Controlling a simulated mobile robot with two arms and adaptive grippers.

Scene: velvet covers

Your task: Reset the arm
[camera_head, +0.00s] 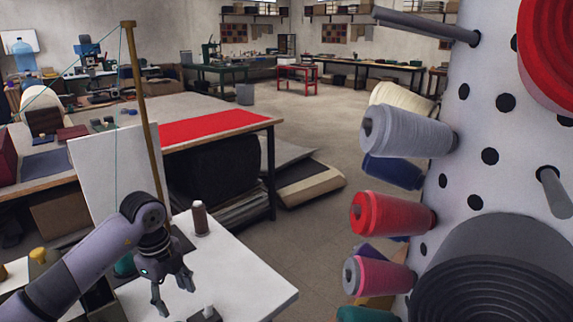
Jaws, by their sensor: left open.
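My left arm comes in from the lower left in the head view. Its gripper (173,292) points down over the white table (262,291), with its two fingers apart and nothing between them. A small dark item with a white top (207,313) is partly cut off at the bottom edge, near the fingertips. My right gripper is not in view.
A perforated white board (468,140) with pegs and large thread cones, such as a grey one (408,131) and a red one (392,214), fills the right side. A brass pole (143,110) rises behind my left wrist. Open floor (322,246) lies between table and board.

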